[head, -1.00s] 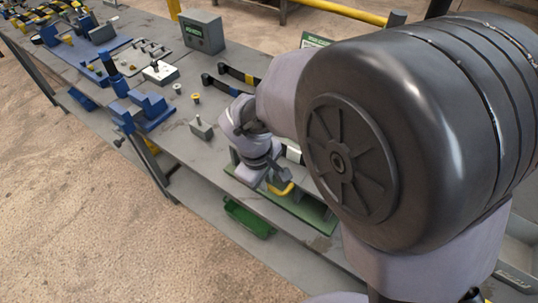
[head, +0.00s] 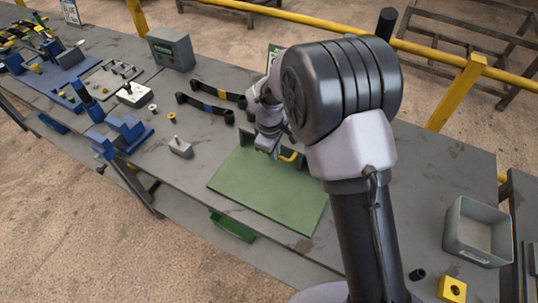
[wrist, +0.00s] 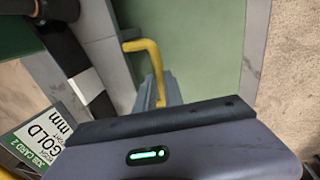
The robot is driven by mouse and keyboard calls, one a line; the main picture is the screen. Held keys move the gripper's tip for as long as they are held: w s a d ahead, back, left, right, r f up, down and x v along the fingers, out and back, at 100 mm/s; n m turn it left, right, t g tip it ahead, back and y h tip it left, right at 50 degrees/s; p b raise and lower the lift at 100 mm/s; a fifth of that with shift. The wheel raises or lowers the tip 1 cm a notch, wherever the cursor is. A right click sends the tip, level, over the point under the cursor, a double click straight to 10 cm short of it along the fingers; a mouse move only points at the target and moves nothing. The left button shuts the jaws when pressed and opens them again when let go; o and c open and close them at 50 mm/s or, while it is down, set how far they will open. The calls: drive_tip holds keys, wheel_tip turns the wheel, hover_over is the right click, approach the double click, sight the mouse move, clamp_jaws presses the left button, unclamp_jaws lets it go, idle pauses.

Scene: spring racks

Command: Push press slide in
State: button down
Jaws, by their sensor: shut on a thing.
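The green press plate (head: 262,200) lies on the bench, its front part bare. The yellow handle (head: 289,156) is at the plate's far end, beside dark upright parts, and it also shows in the wrist view (wrist: 150,62). My gripper (head: 272,147) is shut on the yellow handle, low over the far end of the plate. In the wrist view a dark gripper finger covers the lower part of the handle. My arm hides most of the press behind the handle, so I cannot tell how far in the slide sits.
Left are a small grey block (head: 181,149), blue fixtures (head: 126,131) and dark strips (head: 212,107). A grey bin (head: 478,232) stands at right.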

drive_tip(key=shift+w+r, duration=0.1)
drive_tip(key=shift+w, duration=0.1)
drive_tip(key=c, duration=1.7)
unclamp_jaws()
drive_tip(key=shift+o, duration=1.2)
drive_tip(key=shift+w+d, duration=0.15)
drive_tip(key=s+a+r+p, duration=0.1)
drive_tip(key=s+r+p, duration=0.2)
drive_tip(key=r, duration=1.4)
drive_tip(key=shift+a+p, duration=0.15)
drive_tip(key=shift+p, duration=0.55)
drive_tip(key=shift+s, duration=0.1)
